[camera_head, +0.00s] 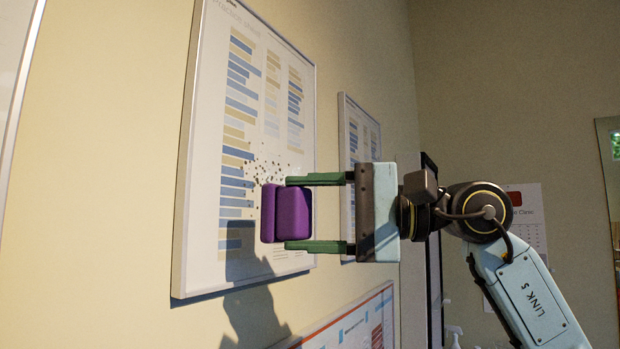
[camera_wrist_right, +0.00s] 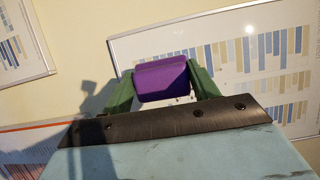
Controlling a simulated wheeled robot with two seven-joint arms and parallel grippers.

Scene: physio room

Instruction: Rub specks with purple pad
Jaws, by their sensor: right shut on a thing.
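The purple pad (camera_head: 293,214) is held between the green fingers of my right gripper (camera_head: 314,213), which is shut on it. The pad also shows in the right wrist view (camera_wrist_right: 162,80). The pad is in front of the lower part of a framed wall chart (camera_head: 203,220); I cannot tell whether it touches the surface. Dark specks (camera_head: 267,172) are scattered on the chart just above and to the left of the pad. The pad may hide some specks. My left gripper is not in view.
A second framed chart (camera_head: 346,130) hangs farther along the wall, behind my right gripper. Another poster (camera_head: 355,325) is below. A calendar (camera_head: 530,215) hangs on the far wall behind my right arm, and a white bottle (camera_head: 453,337) shows at the bottom.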

